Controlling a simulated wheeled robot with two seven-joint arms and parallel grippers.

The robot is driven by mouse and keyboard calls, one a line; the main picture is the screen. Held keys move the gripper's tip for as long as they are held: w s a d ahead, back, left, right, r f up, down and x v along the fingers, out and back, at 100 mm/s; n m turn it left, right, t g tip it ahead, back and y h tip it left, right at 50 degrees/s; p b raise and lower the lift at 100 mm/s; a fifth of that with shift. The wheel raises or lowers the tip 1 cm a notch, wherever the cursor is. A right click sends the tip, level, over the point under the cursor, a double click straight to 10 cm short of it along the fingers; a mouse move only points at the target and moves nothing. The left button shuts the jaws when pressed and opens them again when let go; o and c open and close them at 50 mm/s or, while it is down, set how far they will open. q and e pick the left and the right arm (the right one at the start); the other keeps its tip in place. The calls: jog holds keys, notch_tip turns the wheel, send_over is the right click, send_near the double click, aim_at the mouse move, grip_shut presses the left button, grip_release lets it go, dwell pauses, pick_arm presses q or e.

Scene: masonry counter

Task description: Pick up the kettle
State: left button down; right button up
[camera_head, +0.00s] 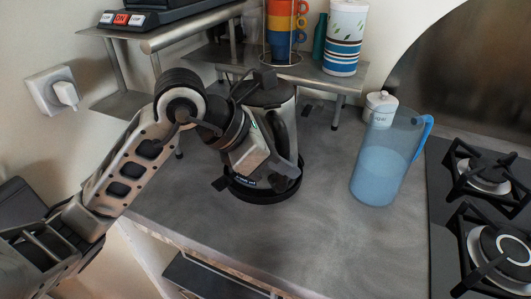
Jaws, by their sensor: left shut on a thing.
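The kettle (283,119) is a steel and black one with a dark handle. It stands upright on or just over a round black base (271,192) on the grey counter; I cannot tell if there is a gap between them. My left arm comes in from the left, and its gripper (262,158) is at the kettle's front left side, shut on it. The gripper hides part of the kettle's body, and its fingertips are hard to make out. My right gripper is not in view.
A blue translucent pitcher (382,162) stands right of the kettle, with a white lidded jar (379,106) behind it. A gas hob (441,222) is at the right. A metal shelf (312,74) at the back holds stacked cups (281,32) and a patterned canister (343,40). The front counter is clear.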

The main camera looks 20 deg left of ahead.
pick_arm(q)
jog(key=shift+r, duration=0.35)
